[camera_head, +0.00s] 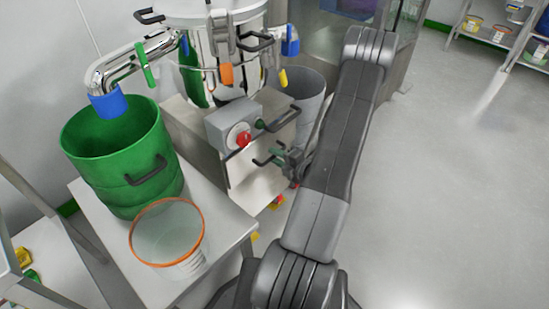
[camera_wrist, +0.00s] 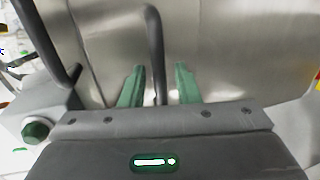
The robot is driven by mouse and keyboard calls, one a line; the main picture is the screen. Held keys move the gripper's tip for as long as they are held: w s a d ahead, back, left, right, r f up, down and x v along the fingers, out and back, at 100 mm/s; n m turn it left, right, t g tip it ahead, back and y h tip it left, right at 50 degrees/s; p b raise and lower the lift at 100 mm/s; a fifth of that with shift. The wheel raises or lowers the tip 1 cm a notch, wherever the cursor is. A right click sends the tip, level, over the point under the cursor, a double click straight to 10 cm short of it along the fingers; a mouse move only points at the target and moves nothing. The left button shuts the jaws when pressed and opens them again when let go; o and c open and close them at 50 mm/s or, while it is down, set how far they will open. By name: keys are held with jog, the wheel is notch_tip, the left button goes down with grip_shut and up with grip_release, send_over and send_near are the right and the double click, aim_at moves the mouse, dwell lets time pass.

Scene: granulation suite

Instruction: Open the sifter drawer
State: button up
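The sifter (camera_head: 230,95) is a steel vessel on a boxy steel base. The steel drawer front (camera_head: 243,178) is on the base's right side and looks closed. My gripper (camera_head: 284,160) is at the lower right of this front. In the wrist view, the two green fingers (camera_wrist: 159,70) are open. A dark bar handle (camera_wrist: 155,50) on the steel face (camera_wrist: 215,45) runs between them, with a visible gap on each side. The handle's near end is hidden behind my gripper body.
A control box with a red button (camera_head: 243,139) and a green knob (camera_wrist: 37,131) is beside the handle. A second dark handle (camera_wrist: 60,45) is to the left. A green drum (camera_head: 125,155) and a clear orange-rimmed tub (camera_head: 168,235) stand left. A grey bin (camera_head: 305,90) is behind. Floor at right is clear.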

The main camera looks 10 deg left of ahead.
jog(key=shift+w+a+f, duration=0.1)
jog(key=shift+w+a, duration=0.25)
jog(key=shift+a, duration=0.15)
grip_shut()
jog(key=f+p+v, duration=0.2)
jog(key=v, duration=1.2)
jog(key=d+f+p+v, duration=0.1)
jog(key=f+p+v, duration=0.2)
jog(key=v, duration=1.1)
jog(key=shift+s+f, duration=0.2)
jog(key=shift+f, duration=0.1)
